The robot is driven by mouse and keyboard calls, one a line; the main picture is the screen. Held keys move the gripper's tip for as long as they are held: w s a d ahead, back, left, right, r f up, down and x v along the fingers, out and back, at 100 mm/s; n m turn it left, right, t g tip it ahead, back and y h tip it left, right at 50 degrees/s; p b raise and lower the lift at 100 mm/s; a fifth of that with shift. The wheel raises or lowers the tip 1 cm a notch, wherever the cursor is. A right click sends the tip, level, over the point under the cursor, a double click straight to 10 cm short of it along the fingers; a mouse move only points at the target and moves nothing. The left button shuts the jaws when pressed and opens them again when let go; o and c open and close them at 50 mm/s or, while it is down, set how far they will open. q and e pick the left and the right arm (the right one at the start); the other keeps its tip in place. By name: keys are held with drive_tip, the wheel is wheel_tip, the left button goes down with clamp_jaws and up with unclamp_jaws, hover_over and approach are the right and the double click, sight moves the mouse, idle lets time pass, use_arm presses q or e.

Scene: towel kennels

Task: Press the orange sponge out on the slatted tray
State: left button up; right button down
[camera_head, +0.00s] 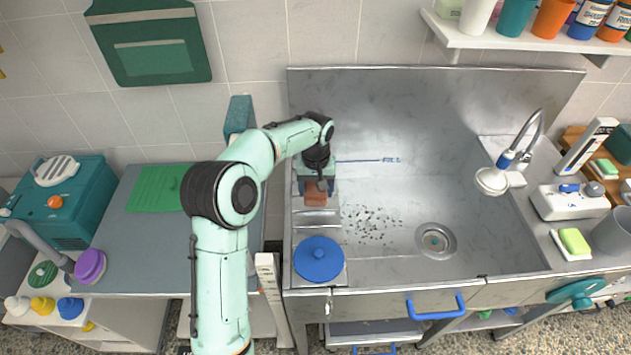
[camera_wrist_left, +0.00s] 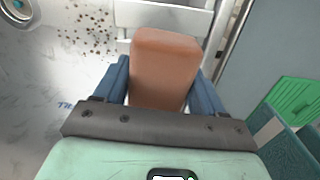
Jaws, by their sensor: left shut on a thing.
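The orange-brown sponge (camera_head: 316,197) is a block between the blue fingers of my left gripper (camera_head: 316,187), at the left side of the steel sink. In the left wrist view the sponge (camera_wrist_left: 165,65) fills the gap between the two fingers (camera_wrist_left: 163,85), which are shut on it. The slatted tray (camera_head: 315,221) lies at the sink's left edge, just in front of the sponge; its pale slats (camera_wrist_left: 165,17) show beyond the sponge. I cannot tell whether the sponge touches the tray. My right gripper is in neither view.
A round blue lid (camera_head: 319,259) sits just in front of the tray. A shower head (camera_head: 492,181) stands at right. The middle of the basin is otherwise clear.

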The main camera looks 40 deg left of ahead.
sight(316, 211)
use_arm(q)
drive_tip(key=shift+s+d+f, duration=0.1)
drive_tip(key=shift+s+f, duration=0.1)
drive_tip(key=shift+f, duration=0.4)
drive_tip(key=shift+f+b, duration=1.25)
drive_tip(key=shift+f, duration=1)
drive_tip(key=shift+w, duration=0.1)
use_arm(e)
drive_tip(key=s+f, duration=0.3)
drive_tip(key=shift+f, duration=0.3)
use_arm(q)
drive_tip(key=shift+f, duration=0.75)
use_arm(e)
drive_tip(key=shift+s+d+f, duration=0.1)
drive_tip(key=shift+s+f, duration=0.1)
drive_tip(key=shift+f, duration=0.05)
use_arm(q)
drive_tip(key=shift+r, duration=0.1)
drive_tip(key=shift+r+p, duration=0.6)
drive_tip(key=shift+r, duration=1.05)
drive_tip(key=shift+r+p, duration=0.85)
drive_tip(key=shift+r, duration=1.1)
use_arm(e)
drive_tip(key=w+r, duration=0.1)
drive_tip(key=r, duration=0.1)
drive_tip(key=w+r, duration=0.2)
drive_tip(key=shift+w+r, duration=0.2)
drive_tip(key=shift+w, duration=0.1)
